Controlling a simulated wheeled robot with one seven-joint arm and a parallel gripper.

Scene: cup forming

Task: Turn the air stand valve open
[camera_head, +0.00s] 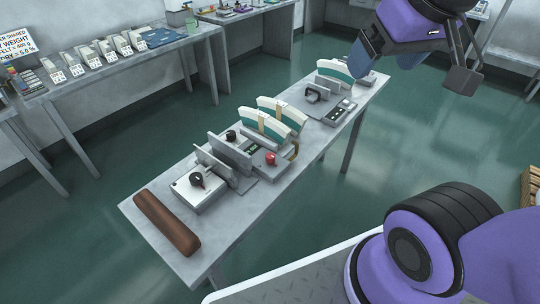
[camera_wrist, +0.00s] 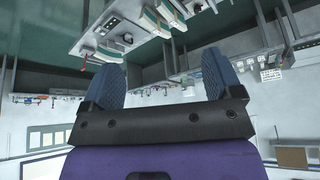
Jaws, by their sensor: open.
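My gripper (camera_head: 388,58) is at the upper right of the head view, raised above the far end of the long grey workbench (camera_head: 240,215). Its two blue fingers are apart with nothing between them, as the wrist view (camera_wrist: 162,82) also shows. I cannot tell for sure which part is the air stand valve. On the bench, a white box carries a black knob (camera_head: 197,179). Behind it are a red knob (camera_head: 270,158) and another black knob (camera_head: 231,135). My gripper is well apart from all of these.
A brown roll (camera_head: 166,222) lies at the bench's near end. Curved white-and-green pieces (camera_head: 278,116) stand mid-bench, with a small device (camera_head: 340,109) farther back. A side table (camera_head: 110,75) with labelled samples stands at the left wall. Green floor is clear between them.

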